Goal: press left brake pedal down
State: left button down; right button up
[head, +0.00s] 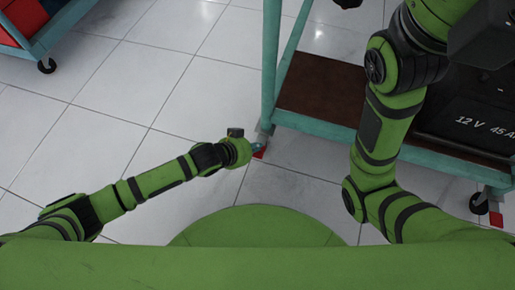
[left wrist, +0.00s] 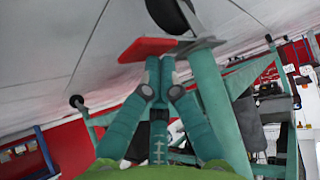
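The left brake pedal (head: 260,152) is a small red plate at the caster on the near left corner of the teal cart. In the left wrist view the red pedal (left wrist: 148,48) lies just beyond my fingertips. My left gripper (head: 256,146) is right at the pedal and partly covers it in the head view. Its teal fingers (left wrist: 160,62) come together at the tips with nothing seen between them. I cannot tell whether they touch the pedal. My right arm reaches over the cart, and its gripper is not visible.
The teal cart (head: 330,128) has a brown lower shelf (head: 320,90) with a black battery (head: 470,115) on it. A second red pedal (head: 497,220) is at the near right caster. Another cart (head: 45,40) stands at the upper left. The tiled floor (head: 120,90) between is clear.

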pick_arm(q)
jog(key=shift+f+b, duration=0.4)
jog(key=shift+f, duration=0.55)
dwell(0.5)
jog(key=shift+r+p, duration=1.65)
jog(key=shift+p, duration=0.55)
notch_tip(320, 180, up, 5)
jog(key=p, duration=0.5)
jog(key=shift+r+p, duration=0.1)
jog(key=shift+p, duration=0.3)
